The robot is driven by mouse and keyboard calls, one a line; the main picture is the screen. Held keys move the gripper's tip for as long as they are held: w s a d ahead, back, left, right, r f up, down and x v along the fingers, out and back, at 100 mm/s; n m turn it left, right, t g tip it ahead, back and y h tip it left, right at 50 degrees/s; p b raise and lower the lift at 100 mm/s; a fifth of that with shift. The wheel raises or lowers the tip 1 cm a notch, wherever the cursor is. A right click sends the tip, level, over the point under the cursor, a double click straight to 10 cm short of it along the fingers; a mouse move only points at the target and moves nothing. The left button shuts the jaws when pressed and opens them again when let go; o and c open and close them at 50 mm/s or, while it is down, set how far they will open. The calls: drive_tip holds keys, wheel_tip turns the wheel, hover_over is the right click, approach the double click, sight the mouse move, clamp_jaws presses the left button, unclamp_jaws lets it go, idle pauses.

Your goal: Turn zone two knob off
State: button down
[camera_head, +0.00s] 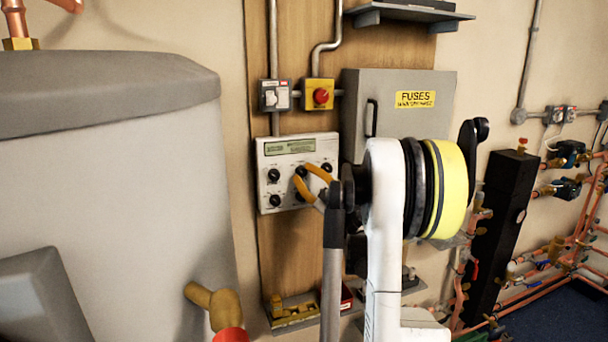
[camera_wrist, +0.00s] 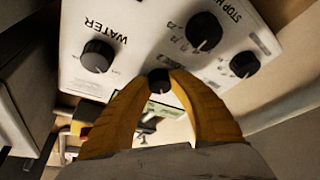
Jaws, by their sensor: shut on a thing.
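The white control panel (camera_head: 284,150) is on the wooden board and has a display and several black knobs. My gripper (camera_head: 301,178), with orange fingers, is at the panel's front. In the wrist view, the fingertips are shut on a small black knob (camera_wrist: 158,80) beside the display, apparently the middle one of the upper row. A knob by the word "WATER" (camera_wrist: 97,55) and two other knobs (camera_wrist: 203,30) (camera_wrist: 244,64) are outside the jaws.
A yellow box with a red button (camera_head: 320,95) and a grey switch (camera_head: 275,96) are above the panel. A grey fuse box (camera_head: 430,115) is to its right. A large grey tank (camera_head: 110,180) stands at left. Copper pipes (camera_head: 585,225) run along the right.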

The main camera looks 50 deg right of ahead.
drive_tip(key=shift+n, duration=0.4)
drive_tip(key=c, duration=1.1)
unclamp_jaws()
drive_tip(key=v, duration=1.2)
drive_tip(key=shift+s, duration=0.1)
